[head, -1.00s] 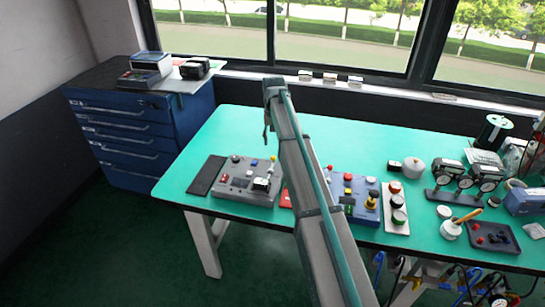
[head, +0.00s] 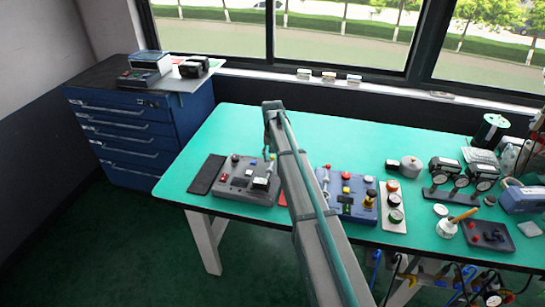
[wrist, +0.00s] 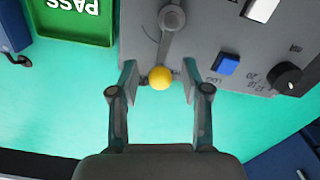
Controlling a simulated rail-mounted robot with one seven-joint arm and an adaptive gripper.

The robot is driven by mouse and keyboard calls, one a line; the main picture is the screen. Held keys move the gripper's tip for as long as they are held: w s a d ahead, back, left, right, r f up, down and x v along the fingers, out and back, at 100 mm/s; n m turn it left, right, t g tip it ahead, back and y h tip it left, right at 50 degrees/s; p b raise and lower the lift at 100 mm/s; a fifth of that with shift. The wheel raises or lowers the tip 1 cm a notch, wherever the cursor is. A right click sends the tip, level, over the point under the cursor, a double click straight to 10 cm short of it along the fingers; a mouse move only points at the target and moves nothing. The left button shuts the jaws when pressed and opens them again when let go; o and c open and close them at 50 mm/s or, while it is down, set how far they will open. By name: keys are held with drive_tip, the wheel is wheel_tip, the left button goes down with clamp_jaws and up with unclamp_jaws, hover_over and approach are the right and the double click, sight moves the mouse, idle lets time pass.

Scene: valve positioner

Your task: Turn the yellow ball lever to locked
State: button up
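The lever in the wrist view has a grey arm running from a round pivot (wrist: 172,17) to a yellow ball (wrist: 160,77) at its end. The lever sits on a grey control panel (wrist: 205,40), which also shows in the head view (head: 233,188). My gripper (wrist: 159,75) is open, with one finger on each side of the yellow ball and a visible gap to both. Any label for the locked position is not readable. In the head view my arm hides part of the panel's right side.
The panel also carries a blue button (wrist: 226,64), a black knob (wrist: 288,76) and a white switch (wrist: 262,10). A green tray marked PASS (wrist: 75,38) lies beside it. A blue control panel (head: 335,180) stands to the right. A black mat (head: 206,174) lies at left.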

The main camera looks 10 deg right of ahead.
clamp_jaws()
drive_tip(key=shift+d+m, duration=0.1)
drive_tip(key=shift+m, duration=0.2)
drive_tip(key=m, duration=0.1)
drive_tip(key=s+d+m, duration=0.1)
drive_tip(key=m, duration=0.1)
drive_tip(key=shift+b, duration=0.35)
drive_tip(key=m, duration=0.2)
drive_tip(key=s+d+m, duration=0.1)
drive_tip(key=shift+s+m, duration=0.1)
drive_tip(key=shift+m, duration=0.3)
drive_tip(key=m, duration=0.1)
drive_tip(key=s+m, duration=0.1)
drive_tip(key=m, duration=0.1)
drive_tip(key=shift+s+d+m+b, duration=0.2)
drive_tip(key=shift+d+m+b, duration=0.05)
drive_tip(key=shift+m+b, duration=0.05)
drive_tip(key=shift+s+m, duration=0.3)
drive_tip(key=shift+m, duration=0.45)
drive_tip(key=shift+s+m, duration=0.25)
drive_tip(key=shift+m, duration=0.5)
drive_tip(key=shift+o, duration=0.7)
unclamp_jaws()
